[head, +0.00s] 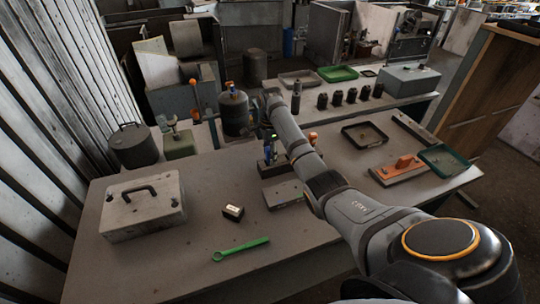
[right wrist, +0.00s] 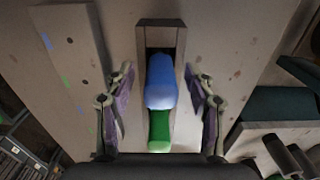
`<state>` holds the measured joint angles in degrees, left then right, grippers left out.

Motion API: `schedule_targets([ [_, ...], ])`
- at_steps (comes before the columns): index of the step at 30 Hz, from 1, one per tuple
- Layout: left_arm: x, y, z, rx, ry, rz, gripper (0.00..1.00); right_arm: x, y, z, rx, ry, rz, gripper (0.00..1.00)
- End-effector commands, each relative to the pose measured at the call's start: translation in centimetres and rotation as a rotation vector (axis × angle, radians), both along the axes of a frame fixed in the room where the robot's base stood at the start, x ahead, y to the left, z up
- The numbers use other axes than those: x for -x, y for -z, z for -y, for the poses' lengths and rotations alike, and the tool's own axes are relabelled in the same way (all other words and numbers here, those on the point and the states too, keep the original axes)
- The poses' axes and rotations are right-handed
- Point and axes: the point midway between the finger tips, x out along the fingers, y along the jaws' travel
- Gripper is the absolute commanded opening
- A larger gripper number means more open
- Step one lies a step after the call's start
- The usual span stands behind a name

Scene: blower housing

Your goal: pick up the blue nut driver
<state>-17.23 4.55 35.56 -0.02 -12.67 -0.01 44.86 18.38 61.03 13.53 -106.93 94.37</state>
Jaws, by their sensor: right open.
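The blue nut driver (right wrist: 161,84) shows its rounded blue handle in the right wrist view, between my right gripper's two fingers (right wrist: 161,108). The fingers are spread, with a gap on each side of the handle. A green handle (right wrist: 159,132) shows nearer the wrist, in line with the blue one. The driver's shaft is hidden. My left gripper is out of view.
A flat grey block (head: 283,194) lies just in front of the holder. A small box (head: 232,212), a green wrench (head: 240,249) and a grey case (head: 143,205) are to the left.

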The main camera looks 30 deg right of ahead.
Motion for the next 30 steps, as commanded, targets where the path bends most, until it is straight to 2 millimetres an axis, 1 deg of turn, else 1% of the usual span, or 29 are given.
schedule_targets([
  [3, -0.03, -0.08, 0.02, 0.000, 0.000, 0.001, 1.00, 0.02, 0.47, -0.01, 0.000, 0.000, 0.000, 0.55],
  [7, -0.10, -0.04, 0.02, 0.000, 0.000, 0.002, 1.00, 0.01, 0.48, -0.01, 0.000, 0.000, 0.000, 0.55],
  [8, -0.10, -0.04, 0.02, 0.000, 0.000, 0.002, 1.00, 0.01, 0.48, -0.01, 0.000, 0.000, 0.000, 0.53],
  [18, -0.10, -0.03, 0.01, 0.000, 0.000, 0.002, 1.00, 0.00, 0.45, -0.02, 0.000, -0.001, 0.000, 0.07],
  [20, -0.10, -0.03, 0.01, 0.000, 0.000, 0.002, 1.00, 0.00, 0.46, -0.02, 0.000, -0.001, 0.000, 0.00],
  [27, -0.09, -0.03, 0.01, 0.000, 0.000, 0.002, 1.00, 0.00, 0.44, -0.02, 0.000, -0.001, 0.000, 0.00],
  [30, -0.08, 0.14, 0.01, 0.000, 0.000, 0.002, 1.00, -0.07, -0.04, -0.02, 0.000, -0.001, 0.002, 0.00],
])
